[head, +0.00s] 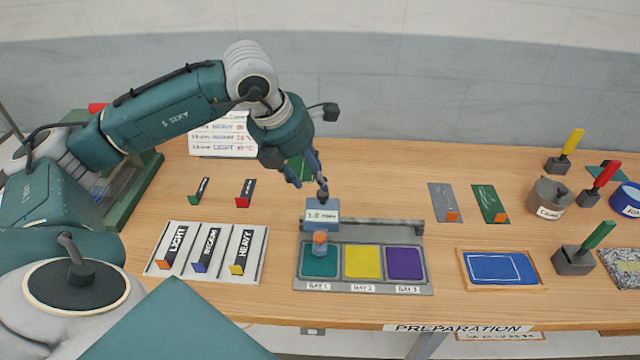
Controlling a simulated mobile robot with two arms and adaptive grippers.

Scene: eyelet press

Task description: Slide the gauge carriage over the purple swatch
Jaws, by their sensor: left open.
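The gauge carriage (321,214) is a blue-grey block with a white label, on the rail (380,228) at the back of a grey tray (364,286). Its arm with an orange-topped knob reaches forward over the teal swatch (312,265), in the left bay. The yellow swatch (362,262) is in the middle bay. The purple swatch (405,263) is in the right bay, with nothing over it. My left gripper (308,188) is open and points down just above and behind the carriage; whether a fingertip touches it I cannot tell. My right gripper is not in view.
A white rack (260,275) with LIGHT, MEDIUM and HEAVY pieces stands left of the tray. A blue framed pad (542,283) lies to the right. Grey and green cards (440,200) lie behind it. The rail right of the carriage looks clear.

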